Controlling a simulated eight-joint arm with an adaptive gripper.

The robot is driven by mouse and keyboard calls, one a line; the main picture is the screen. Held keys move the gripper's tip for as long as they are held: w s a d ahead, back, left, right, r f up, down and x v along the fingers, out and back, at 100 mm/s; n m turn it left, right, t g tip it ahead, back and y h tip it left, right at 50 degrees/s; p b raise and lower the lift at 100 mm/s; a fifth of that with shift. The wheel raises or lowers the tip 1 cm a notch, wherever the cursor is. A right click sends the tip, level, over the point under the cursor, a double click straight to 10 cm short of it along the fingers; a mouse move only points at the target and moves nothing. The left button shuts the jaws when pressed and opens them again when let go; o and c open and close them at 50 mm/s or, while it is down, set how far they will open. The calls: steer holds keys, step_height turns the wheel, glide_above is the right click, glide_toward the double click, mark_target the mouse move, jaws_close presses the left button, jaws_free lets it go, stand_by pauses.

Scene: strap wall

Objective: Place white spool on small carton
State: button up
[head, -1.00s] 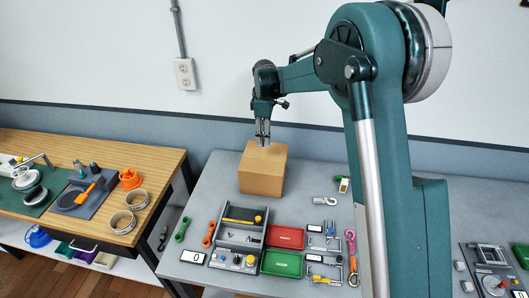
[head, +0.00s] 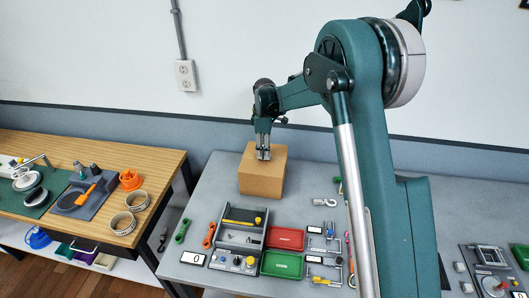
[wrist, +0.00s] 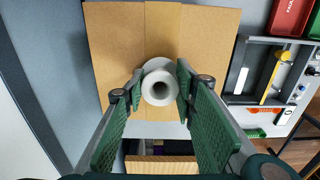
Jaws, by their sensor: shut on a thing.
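The white spool (wrist: 160,84) is between the two fingers of my gripper (wrist: 157,92) in the wrist view, with its hollow end facing the camera. My gripper is shut on it. The small carton (wrist: 118,50) is a brown box that lies behind the spool in that view. The spool is hard to make out there. I cannot tell whether the spool touches the carton's top.
A grey tool tray (head: 241,228), a red tray (head: 285,238) and a green tray (head: 281,264) lie on the grey table in front of the carton. A wooden bench (head: 60,160) stands at the left. The table beside the carton's left side is clear.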

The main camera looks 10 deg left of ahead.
steer(key=shift+f, duration=0.45)
steer(key=shift+f, duration=0.2)
steer(key=o, duration=0.9)
steer(key=shift+r, duration=0.15)
step_height(320, 180, up, 12)
stand_by(0.7)
steer(key=shift+r, duration=0.1)
